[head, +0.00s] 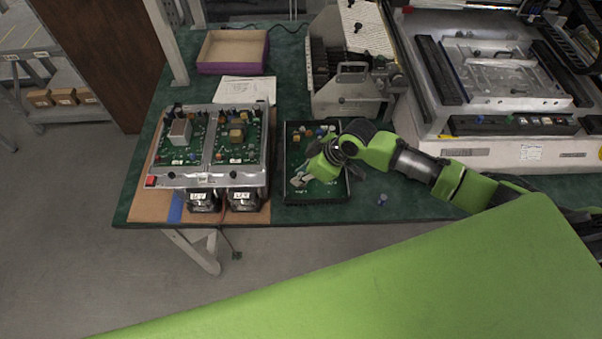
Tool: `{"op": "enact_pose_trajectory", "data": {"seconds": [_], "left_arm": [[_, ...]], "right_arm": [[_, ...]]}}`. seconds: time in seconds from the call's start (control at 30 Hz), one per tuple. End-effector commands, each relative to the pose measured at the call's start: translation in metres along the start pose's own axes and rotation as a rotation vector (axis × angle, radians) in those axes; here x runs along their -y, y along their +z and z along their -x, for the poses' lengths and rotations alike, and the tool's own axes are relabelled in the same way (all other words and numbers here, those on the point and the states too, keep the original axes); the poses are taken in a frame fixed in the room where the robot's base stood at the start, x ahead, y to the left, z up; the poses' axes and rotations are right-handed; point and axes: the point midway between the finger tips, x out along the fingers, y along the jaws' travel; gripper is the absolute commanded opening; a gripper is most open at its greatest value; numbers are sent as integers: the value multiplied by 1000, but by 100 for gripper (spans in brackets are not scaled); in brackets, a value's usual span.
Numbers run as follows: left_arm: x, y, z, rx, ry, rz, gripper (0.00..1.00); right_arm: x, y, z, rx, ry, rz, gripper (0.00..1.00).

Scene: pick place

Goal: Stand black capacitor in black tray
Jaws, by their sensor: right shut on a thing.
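The black tray (316,202) lies on the green table, with a green inside and several small parts along its far end. My right gripper (299,182) reaches in from the right and points down over the left middle of the tray. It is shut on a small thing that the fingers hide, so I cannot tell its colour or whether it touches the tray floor. I cannot make out the black capacitor for certain. My left gripper is not in view.
A metal frame with two circuit boards (210,150) and fans stands left of the tray. A small bluish part (382,199) lies on the table to the right. An open box (232,50) and white papers (244,90) lie behind. A grey machine (350,95) stands behind the tray.

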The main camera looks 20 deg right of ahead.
Motion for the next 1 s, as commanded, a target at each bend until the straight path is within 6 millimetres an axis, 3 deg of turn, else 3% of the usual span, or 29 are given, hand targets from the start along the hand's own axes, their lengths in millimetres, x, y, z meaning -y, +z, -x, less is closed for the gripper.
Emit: {"op": "enact_pose_trajectory", "data": {"seconds": [1.0], "left_arm": [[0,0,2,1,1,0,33]], "right_arm": [[0,4,-6,0,-1,1,4]]}}
